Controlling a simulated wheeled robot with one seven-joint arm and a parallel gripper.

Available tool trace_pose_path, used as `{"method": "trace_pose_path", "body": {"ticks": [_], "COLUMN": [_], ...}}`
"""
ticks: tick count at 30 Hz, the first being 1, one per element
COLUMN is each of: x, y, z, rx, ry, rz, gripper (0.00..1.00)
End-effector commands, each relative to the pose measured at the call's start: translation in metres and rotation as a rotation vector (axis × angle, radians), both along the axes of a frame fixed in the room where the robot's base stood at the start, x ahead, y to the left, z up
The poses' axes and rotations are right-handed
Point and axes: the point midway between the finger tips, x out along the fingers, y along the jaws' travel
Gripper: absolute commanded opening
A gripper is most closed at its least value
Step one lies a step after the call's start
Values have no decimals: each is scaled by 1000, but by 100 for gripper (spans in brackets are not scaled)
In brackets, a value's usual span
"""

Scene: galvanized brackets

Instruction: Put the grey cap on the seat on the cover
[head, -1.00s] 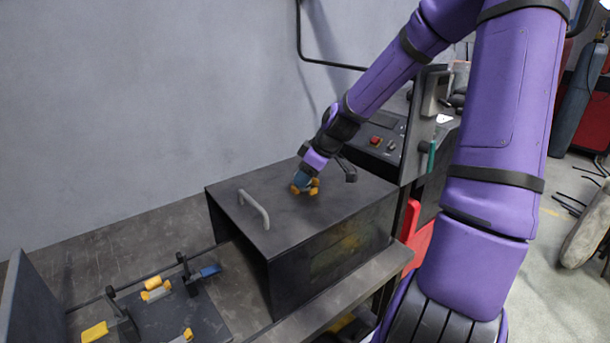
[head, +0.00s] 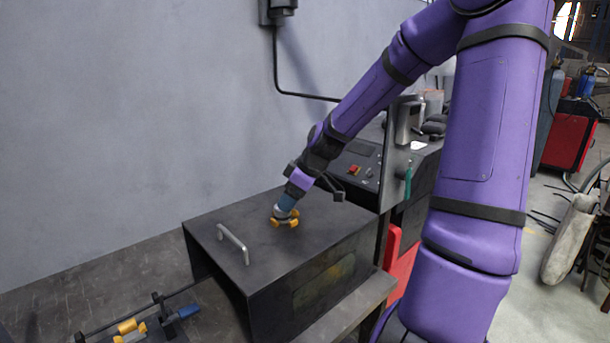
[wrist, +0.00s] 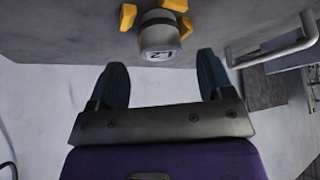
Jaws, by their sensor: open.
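The grey cap (wrist: 160,36), with dark markings on its end, sits among several yellow blocks (wrist: 128,101) on the dark cover (wrist: 225,20). The seat itself is mostly hidden under the cap. In the head view the cap (head: 281,211) shows small above the yellow blocks (head: 286,222), on the top of the cover (head: 325,220). My gripper (wrist: 162,66) is open and empty, its two blue-grey fingers apart. The fingertips are just short of the cap, one on either side of it in the picture, and do not appear to touch it.
A metal bar handle (head: 233,243) stands on the cover left of the cap; it also shows in the wrist view (wrist: 280,52). A control panel with a red button (head: 354,170) is behind right. More yellow and blue parts (head: 130,328) are lower left.

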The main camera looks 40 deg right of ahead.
Motion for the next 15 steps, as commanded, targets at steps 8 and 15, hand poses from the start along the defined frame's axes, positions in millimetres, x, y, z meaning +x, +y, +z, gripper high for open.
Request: {"method": "trace_pose_path", "body": {"ticks": [8,15], "x": [-12,-21], "y": [-10,-15], "z": [25,44], "rx": [-1,-1], "ry": [0,0], "rz": [-5,-3], "gripper": [74,74]}}
